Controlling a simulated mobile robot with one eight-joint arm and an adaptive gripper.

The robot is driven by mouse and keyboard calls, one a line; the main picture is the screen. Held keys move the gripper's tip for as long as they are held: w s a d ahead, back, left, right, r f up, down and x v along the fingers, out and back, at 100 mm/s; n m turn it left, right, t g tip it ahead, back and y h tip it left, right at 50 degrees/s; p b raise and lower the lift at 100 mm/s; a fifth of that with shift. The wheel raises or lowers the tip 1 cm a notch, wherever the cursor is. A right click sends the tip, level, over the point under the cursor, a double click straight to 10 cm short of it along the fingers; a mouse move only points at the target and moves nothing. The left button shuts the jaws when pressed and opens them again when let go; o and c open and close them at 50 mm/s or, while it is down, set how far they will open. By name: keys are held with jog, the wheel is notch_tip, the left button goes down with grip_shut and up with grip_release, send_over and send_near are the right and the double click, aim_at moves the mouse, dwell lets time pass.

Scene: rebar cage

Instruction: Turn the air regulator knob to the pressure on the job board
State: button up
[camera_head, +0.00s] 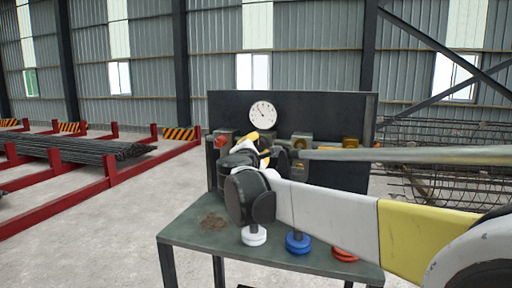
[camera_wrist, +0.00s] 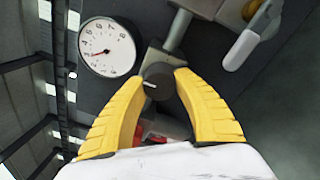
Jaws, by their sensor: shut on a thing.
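The dark round regulator knob (camera_wrist: 158,83), with a pale mark on its face, sits on a grey fitting in the wrist view. My gripper (camera_wrist: 160,79) has its two yellow fingers closed around the knob, one on each side. In the head view my gripper (camera_head: 262,146) reaches the dark back panel, and the arm hides the knob there. The white round gauge (camera_head: 262,112) is on the panel above; it also shows beside the knob in the wrist view (camera_wrist: 107,47). I cannot make out a job board.
The green bench (camera_head: 190,236) carries white (camera_head: 254,236), blue (camera_head: 298,243) and red (camera_head: 344,255) round pieces below my arm. A white lever (camera_wrist: 248,45) is near the gripper's right finger. Rebar racks (camera_head: 85,205) stand left, with open floor between.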

jog(key=shift+m+b, duration=0.35)
jog(key=shift+m, duration=0.45)
jog(key=o, duration=1.2)
jog(key=shift+w, duration=0.2)
jog(key=v, duration=1.2)
